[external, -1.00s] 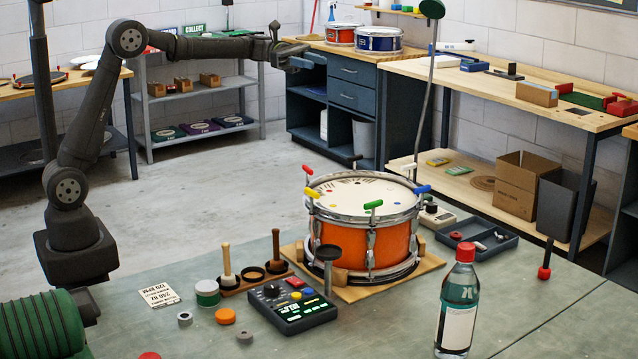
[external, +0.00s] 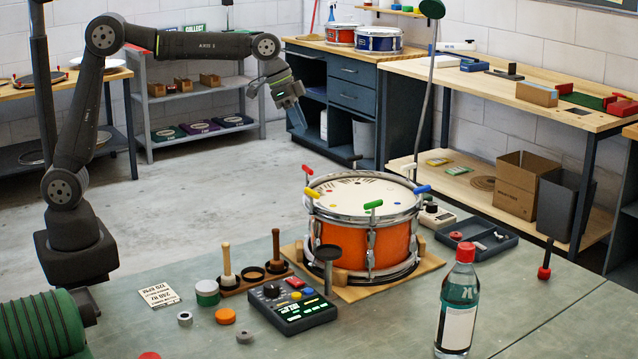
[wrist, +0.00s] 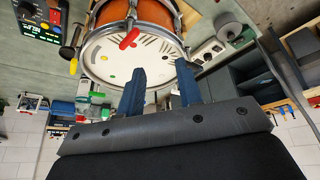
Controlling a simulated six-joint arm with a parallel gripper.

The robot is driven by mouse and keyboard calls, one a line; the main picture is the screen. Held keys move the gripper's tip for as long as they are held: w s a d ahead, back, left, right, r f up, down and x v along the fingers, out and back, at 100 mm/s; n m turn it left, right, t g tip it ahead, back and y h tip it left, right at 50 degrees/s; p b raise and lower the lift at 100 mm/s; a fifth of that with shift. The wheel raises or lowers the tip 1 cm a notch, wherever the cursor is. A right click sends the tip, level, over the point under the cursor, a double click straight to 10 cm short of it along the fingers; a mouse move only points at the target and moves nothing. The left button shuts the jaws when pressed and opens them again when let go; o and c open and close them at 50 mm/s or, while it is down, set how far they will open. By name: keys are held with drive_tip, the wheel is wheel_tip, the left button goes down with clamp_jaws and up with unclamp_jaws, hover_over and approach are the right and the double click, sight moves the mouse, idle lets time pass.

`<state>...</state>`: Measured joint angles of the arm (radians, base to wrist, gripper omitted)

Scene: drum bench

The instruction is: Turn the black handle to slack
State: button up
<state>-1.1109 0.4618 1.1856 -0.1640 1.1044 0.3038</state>
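The black handle (external: 354,158) stands at the far rim of the orange snare drum (external: 362,240), a small T-shaped key upright on the hoop. In the wrist view the drum (wrist: 150,12) is at the top, but I cannot make out the black handle there. It may be hidden by my fingers. My gripper (external: 299,125) hangs in the air, pointing down, behind the drum and left of the black handle, touching nothing. In the wrist view its two blue fingers (wrist: 160,80) are apart with nothing between them.
Red (external: 308,169), yellow (external: 312,193), green (external: 373,204), blue (external: 422,189) and white (external: 409,167) handles ring the same hoop. A tall lamp (external: 432,9) rises right of the drum. A bottle (external: 457,305) and a black control box (external: 290,303) stand in front.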

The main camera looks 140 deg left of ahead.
drive_tip(key=w+d+r+m+g+y, duration=0.25)
drive_tip(key=r+m+y, duration=0.35)
drive_tip(key=m, duration=0.8)
drive_tip(key=w+d+r+m+g+y, duration=0.1)
drive_tip(key=w+r+m+y, duration=0.3)
drive_tip(key=r+m, duration=0.7)
drive_tip(key=m, duration=0.3)
approach(355, 156)
drive_tip(key=shift+n+g, duration=0.25)
drive_tip(key=shift+n, duration=0.05)
drive_tip(key=x, duration=1)
drive_tip(key=shift+a+f, duration=0.1)
drive_tip(key=shift+f, duration=0.15)
clamp_jaws()
